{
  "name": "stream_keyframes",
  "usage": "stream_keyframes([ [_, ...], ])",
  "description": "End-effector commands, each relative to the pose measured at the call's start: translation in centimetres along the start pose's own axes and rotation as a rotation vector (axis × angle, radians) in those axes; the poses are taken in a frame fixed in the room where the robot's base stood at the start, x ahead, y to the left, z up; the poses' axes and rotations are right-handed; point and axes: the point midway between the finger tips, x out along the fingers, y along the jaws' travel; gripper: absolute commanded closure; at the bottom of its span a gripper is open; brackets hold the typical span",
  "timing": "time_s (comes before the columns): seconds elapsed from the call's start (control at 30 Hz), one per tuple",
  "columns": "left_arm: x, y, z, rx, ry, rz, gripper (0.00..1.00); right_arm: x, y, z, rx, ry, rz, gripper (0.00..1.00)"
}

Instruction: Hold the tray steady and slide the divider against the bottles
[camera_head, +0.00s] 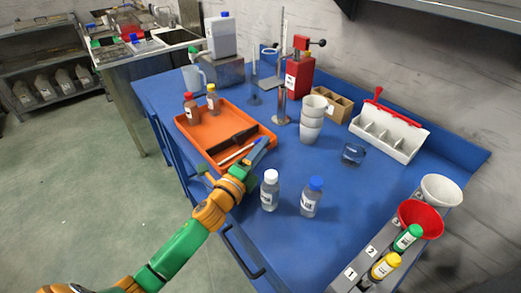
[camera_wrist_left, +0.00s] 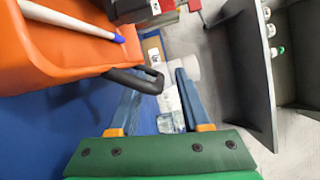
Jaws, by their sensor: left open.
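The orange tray (camera_head: 206,138) lies on the blue bench at the left. Two brown bottles stand in its far left part, one with a red cap (camera_head: 190,109) and one with a yellow cap (camera_head: 213,100). A dark bar, seemingly the divider (camera_head: 230,143), lies across the tray, apart from the bottles. My left gripper (camera_head: 259,149) is open at the tray's near right end and hides part of it. In the left wrist view, a dark handle (camera_wrist_left: 140,78) sticks out from the tray (camera_wrist_left: 65,45), close to the open fingers (camera_wrist_left: 158,85). My right gripper is out of view.
A white pen (camera_head: 237,154) lies in the tray. Two clear bottles (camera_head: 269,190) (camera_head: 311,197) stand right of my left arm. Stacked white cups (camera_head: 312,120) and a small blue glass dish (camera_head: 353,153) stand further right. A numbered rack (camera_head: 366,262) is at the right front.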

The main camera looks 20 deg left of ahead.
Motion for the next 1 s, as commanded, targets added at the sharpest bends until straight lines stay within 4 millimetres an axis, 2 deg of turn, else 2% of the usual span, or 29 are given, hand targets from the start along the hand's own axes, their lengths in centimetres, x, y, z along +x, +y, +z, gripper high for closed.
stream_keyframes([
  [0.03,-0.01,0.01,0.0,0.0,0.0,0.0,0.55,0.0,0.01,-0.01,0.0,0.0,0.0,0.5],
  [0.2,-0.03,0.01,0.01,0.0,0.0,0.0,1.0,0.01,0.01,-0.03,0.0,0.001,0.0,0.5],
  [1.0,-0.05,0.02,0.0,0.0,0.0,0.0,1.0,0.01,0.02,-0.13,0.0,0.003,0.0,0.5],
])
